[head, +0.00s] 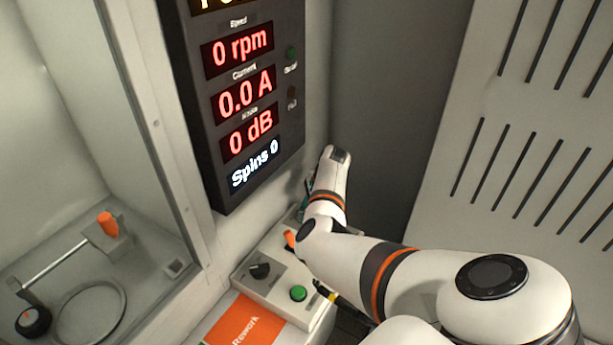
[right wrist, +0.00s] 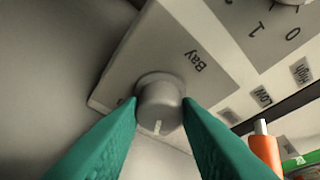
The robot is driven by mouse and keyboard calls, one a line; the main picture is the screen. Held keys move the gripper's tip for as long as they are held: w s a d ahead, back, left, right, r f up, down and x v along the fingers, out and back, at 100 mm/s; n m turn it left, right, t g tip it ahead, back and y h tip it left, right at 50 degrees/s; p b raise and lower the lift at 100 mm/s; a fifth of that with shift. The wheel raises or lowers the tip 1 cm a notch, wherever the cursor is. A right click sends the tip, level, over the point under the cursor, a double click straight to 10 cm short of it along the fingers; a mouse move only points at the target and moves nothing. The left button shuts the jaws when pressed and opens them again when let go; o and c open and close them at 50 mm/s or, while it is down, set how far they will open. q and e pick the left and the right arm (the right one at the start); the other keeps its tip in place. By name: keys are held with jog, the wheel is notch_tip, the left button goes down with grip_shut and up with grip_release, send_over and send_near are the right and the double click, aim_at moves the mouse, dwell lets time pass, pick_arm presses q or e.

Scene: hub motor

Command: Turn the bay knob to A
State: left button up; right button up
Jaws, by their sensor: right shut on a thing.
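The bay knob (right wrist: 160,108) is a round grey knob beside the "Bay" label on a pale panel in the right wrist view. A white line on its face points toward the bottom of that picture. My right gripper (right wrist: 161,104) has its two teal fingers on either side of the knob and is shut on it. In the head view only a little teal of my right gripper (head: 307,190) shows beside my wrist, and the knob is hidden there. No A mark can be seen. My left gripper is not in view.
The control box (head: 258,291) carries a black knob (head: 260,270), a green button (head: 298,293) and an orange lever (head: 290,239). A display (head: 240,110) reads 0 rpm above it. An orange Rework sign (head: 243,325) lies in front. A glazed chamber stands at left.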

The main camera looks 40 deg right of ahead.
jog(key=o, duration=1)
jog(key=shift+r, duration=0.1)
jog(key=v, duration=1.1)
jog(key=shift+s+d+r, duration=0.1)
jog(key=shift+r, duration=0.3)
